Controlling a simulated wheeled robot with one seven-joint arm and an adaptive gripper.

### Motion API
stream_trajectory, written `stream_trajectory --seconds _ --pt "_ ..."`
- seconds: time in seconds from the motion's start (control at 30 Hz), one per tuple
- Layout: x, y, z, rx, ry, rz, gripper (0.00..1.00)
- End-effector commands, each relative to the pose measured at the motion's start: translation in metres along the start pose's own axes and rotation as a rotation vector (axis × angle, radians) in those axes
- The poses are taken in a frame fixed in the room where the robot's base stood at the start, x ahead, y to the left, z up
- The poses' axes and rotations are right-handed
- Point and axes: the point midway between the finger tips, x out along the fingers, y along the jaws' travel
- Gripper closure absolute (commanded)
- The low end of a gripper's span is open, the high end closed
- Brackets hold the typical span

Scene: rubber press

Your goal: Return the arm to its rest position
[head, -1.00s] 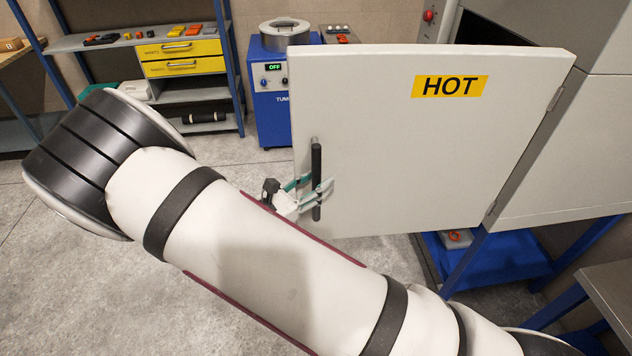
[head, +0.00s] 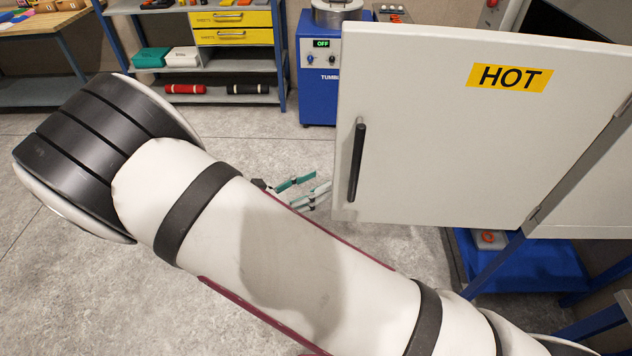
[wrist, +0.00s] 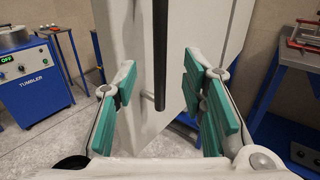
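My gripper (head: 302,190) is at the lower left of the white door marked HOT (head: 430,130), partly hidden behind my own arm in the head view. In the wrist view my gripper (wrist: 165,110) has its two green-padded fingers spread wide, with nothing between the pads. The black door handle (head: 357,162) stands clear of the fingers in the head view. In the wrist view the handle (wrist: 160,55) lies straight ahead, beyond the fingertips. The door stands swung out from the press.
A blue tumbler machine (head: 320,75) reading OFF stands behind the door's left edge. A shelf (head: 230,98) with yellow drawers (head: 232,28) and rolls is at the back. A blue lower shelf (head: 530,265) lies under the press. The floor (head: 60,240) at left is bare.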

Motion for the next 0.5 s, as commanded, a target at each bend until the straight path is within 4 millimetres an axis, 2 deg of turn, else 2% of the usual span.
stream_trajectory --seconds 0.33,0.5 --pt "0.001 0.000 0.001 0.003 0.004 -0.004 0.62" --pt "0.018 -0.010 0.016 0.061 0.080 -0.091 0.62"
